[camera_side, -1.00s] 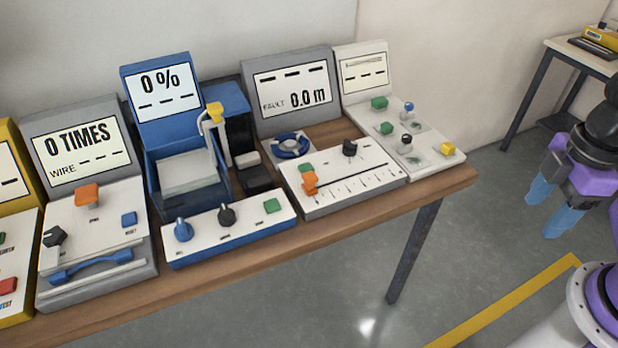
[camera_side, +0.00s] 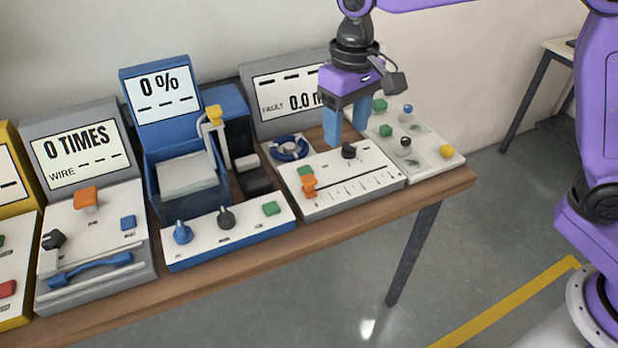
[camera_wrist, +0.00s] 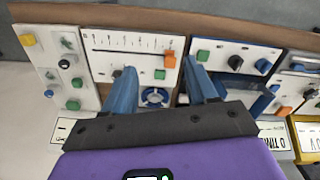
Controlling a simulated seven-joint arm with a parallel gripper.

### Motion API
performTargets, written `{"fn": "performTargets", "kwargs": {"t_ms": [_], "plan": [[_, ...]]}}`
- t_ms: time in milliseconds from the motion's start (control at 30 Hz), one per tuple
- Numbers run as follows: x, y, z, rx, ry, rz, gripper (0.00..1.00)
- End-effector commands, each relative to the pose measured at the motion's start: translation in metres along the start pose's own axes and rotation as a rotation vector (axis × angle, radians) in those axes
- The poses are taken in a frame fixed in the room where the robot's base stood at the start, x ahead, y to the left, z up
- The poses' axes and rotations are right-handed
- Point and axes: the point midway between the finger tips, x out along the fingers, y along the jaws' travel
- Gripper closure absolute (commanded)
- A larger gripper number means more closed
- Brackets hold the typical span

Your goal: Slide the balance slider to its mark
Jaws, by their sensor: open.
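The slider panel (camera_side: 350,192) is a white-topped box with a long dark slot and a row of tick marks. Its orange slider knob (camera_side: 309,187) stands at the left end of the slot. In the wrist view the orange knob (camera_wrist: 169,60) shows at the right end of the scale. My gripper (camera_side: 346,138) has blue fingers pointing down, apart and empty, above the back of the panel near its black knob (camera_side: 349,151). In the side view it is right of the orange knob and higher. No particular mark stands out on the scale.
A green button (camera_side: 305,171) sits just behind the orange knob. A blue station (camera_side: 228,230) is left; a white button panel (camera_side: 425,145) is right.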

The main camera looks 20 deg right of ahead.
Motion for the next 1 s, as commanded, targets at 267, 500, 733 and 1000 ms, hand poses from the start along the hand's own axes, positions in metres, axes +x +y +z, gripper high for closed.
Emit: {"fn": "performTargets", "kwargs": {"t_ms": [267,500,733,1000], "plan": [[0.010,-0.011,-0.066,0.213,-0.006,0.004,0.43],[0.015,-0.011,-0.083,0.277,-0.007,0.005,0.43],[0.039,-0.011,-0.082,0.278,-0.009,0.006,0.43],[0.089,-0.011,-0.082,0.278,-0.009,0.006,0.43]]}}
